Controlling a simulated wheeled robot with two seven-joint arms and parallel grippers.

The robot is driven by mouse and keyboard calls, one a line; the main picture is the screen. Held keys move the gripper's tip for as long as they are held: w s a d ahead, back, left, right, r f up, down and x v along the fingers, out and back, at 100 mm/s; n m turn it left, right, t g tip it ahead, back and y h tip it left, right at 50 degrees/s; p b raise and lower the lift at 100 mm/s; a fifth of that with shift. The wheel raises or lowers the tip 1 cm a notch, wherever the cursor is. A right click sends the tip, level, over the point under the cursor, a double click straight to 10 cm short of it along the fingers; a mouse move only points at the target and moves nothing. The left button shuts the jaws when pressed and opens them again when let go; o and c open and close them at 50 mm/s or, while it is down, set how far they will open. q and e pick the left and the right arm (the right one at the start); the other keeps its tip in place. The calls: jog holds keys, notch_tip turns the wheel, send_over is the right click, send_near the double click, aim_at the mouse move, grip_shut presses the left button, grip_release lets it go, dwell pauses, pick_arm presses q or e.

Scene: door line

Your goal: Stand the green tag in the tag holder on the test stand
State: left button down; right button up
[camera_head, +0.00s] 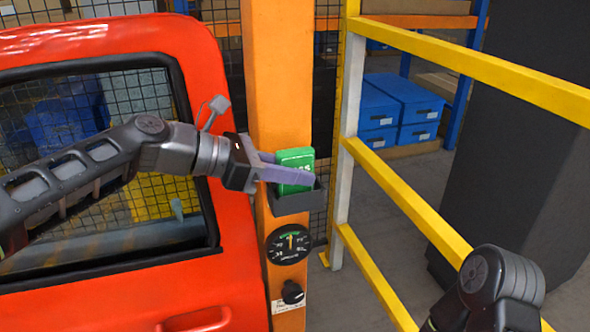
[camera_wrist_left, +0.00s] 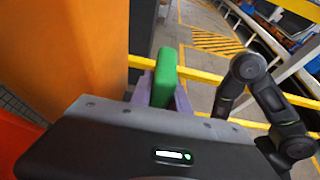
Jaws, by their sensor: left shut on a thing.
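The green tag (camera_head: 296,158) stands nearly upright at the dark tag holder (camera_head: 292,202) on the orange test stand (camera_head: 278,95). Its lower part is hidden by my fingers and the holder's front wall, so I cannot tell whether it rests on the holder's bottom. My left gripper (camera_head: 290,174) is shut on the tag, with its purple fingers across it just above the holder. In the left wrist view the green tag (camera_wrist_left: 164,78) shows between the fingers. My right arm shows at the lower right in the head view, but its gripper is not visible.
A red car door (camera_head: 235,240) stands left of the test stand, under my left arm. A gauge (camera_head: 288,244) and a black knob (camera_head: 292,292) sit below the holder. A yellow railing (camera_head: 400,195) runs along the right. Blue boxes (camera_head: 400,105) stand behind it.

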pick_arm(q)
jog(key=c, duration=1.2)
grip_release()
jog(key=shift+o, duration=0.2)
jog(key=shift+s+a, duration=0.1)
jog(key=shift+a, duration=0.45)
jog(key=b+v, duration=0.2)
jog(key=v, duration=0.4)
jog(key=shift+a+r, duration=0.2)
jog(key=shift+r, duration=0.1)
jog(key=shift+s, duration=0.15)
